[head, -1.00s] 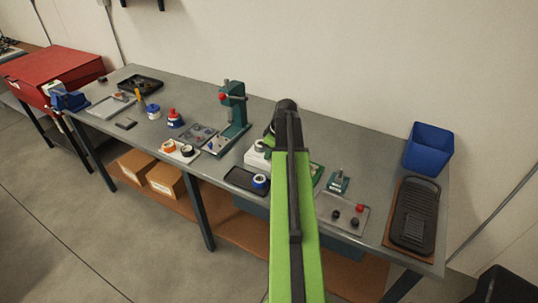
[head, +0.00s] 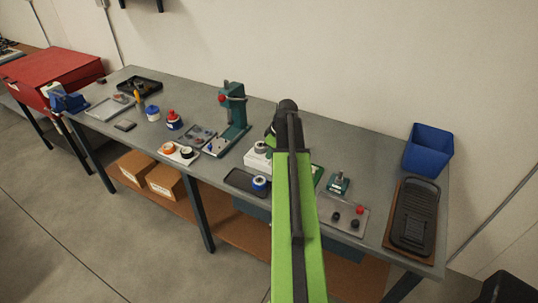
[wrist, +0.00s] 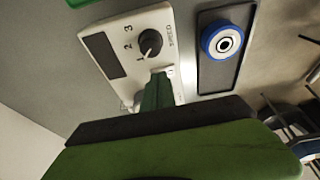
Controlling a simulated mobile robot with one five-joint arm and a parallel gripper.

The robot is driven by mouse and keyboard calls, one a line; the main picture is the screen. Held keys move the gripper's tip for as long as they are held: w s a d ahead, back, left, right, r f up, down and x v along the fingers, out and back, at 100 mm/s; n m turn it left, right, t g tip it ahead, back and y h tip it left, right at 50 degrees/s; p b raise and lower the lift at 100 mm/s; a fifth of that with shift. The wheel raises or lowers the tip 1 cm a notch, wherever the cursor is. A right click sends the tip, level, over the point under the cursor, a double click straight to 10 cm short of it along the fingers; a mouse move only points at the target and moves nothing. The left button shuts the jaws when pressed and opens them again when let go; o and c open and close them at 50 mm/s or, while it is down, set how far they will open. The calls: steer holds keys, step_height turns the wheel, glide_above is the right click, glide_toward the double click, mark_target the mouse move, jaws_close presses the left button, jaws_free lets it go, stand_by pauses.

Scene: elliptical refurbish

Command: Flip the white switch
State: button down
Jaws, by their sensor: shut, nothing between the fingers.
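A white control box (wrist: 118,45) with a black knob (wrist: 150,42), the numbers 1 to 3, the word SPEED and a dark panel shows in the wrist view. In the head view the white box (head: 257,160) is partly hidden behind my arm. A small white part, perhaps the white switch (wrist: 170,71), shows on the box face just beyond my fingertips. My gripper (wrist: 158,82) is shut and empty, with its green fingers over the lower part of the box. I cannot tell whether they touch it. The fingers hide part of the box face.
A dark tray (wrist: 218,72) with a blue-and-white roll (wrist: 222,40) lies beside the box. A green press (head: 233,115) stands to the left. A grey plate with knobs (head: 342,215), a blue bin (head: 428,149) and a black grill-like tray (head: 411,216) are to the right.

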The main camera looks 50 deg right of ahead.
steer(key=shift+r, duration=0.1)
steer(key=r+p, duration=0.4)
steer(key=shift+a+r, duration=0.2)
steer(key=shift+a, duration=0.15)
steer(key=p+v, duration=0.9)
steer(key=shift+s+a+r, duration=0.15)
steer(key=shift+s+a, duration=0.2)
steer(key=shift+a, duration=0.1)
